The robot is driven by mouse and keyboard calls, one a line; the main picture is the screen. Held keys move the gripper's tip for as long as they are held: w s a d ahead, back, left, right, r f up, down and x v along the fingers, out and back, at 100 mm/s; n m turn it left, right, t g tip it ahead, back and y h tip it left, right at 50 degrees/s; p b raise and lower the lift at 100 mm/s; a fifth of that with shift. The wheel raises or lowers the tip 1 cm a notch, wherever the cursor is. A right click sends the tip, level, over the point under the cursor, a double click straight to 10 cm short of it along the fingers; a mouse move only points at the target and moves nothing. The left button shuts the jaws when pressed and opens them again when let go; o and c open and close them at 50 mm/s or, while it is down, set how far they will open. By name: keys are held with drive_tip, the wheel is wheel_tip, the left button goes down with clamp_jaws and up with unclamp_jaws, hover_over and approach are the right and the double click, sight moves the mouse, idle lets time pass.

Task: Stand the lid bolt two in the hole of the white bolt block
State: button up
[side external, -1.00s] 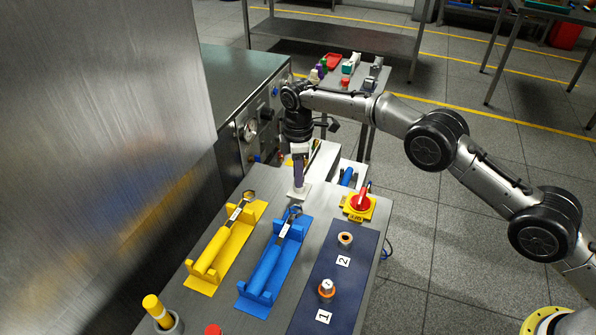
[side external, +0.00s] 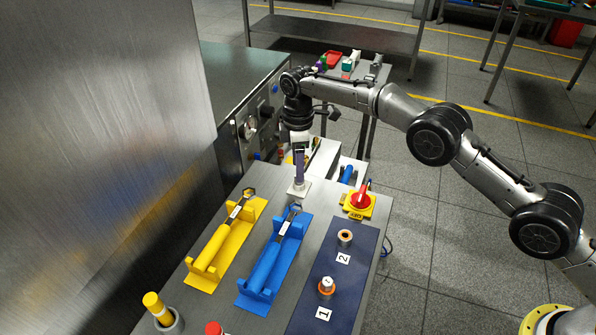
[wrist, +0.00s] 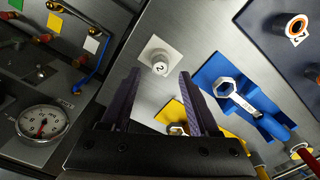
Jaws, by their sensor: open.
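The white bolt block (wrist: 170,50) is a square white plate on the steel bench in the wrist view. Lid bolt two (wrist: 160,69), a pale round head marked 2, stands in its hole and looks upright. In the side view the block (side external: 306,188) sits behind the blue cradle, with the bolt (side external: 298,184) on it just under my fingers. My gripper (side external: 299,177) is open and above the bolt. In the wrist view its two dark fingers (wrist: 161,75) are apart on either side of the bolt head, with gaps and no visible contact.
A yellow cradle (side external: 222,252) and a blue cradle (side external: 262,292) hold wrenches near the block. A red knob (side external: 360,199) is to the right. A navy mat (side external: 342,268) bears an empty orange ring (side external: 345,238) at 2 and a bolt (side external: 327,283) at 1.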

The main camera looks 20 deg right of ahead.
drive_tip(key=shift+r, duration=2.25)
